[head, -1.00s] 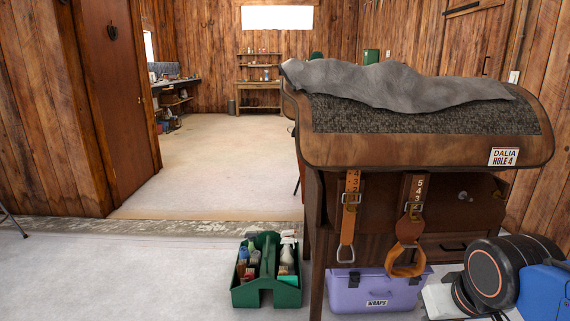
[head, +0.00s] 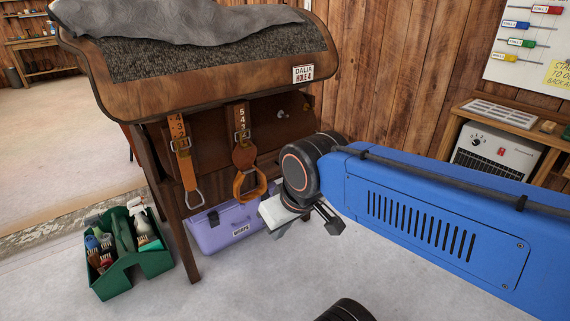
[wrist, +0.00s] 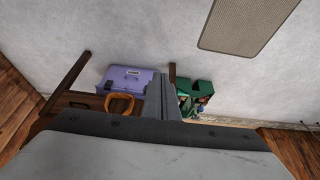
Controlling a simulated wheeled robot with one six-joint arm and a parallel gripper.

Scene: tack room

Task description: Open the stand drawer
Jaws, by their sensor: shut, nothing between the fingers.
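The wooden saddle stand (head: 190,75) fills the left of the head view, a grey cloth draped on top. No open gap shows there. The lower front, where a dark handle showed earlier, is largely hidden by my arm and the straps. My gripper (head: 281,230) is shut and empty, low in front of the stand's right side, apart from it. In the wrist view my shut fingers (wrist: 163,97) point towards the floor between the purple box and green caddy.
A purple box (head: 225,226) sits on the floor under the stand. A green caddy (head: 130,270) with bottles and brushes stands left of it. A strap with an orange stirrup (head: 248,184) hangs near my gripper. A heater (head: 495,150) stands right.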

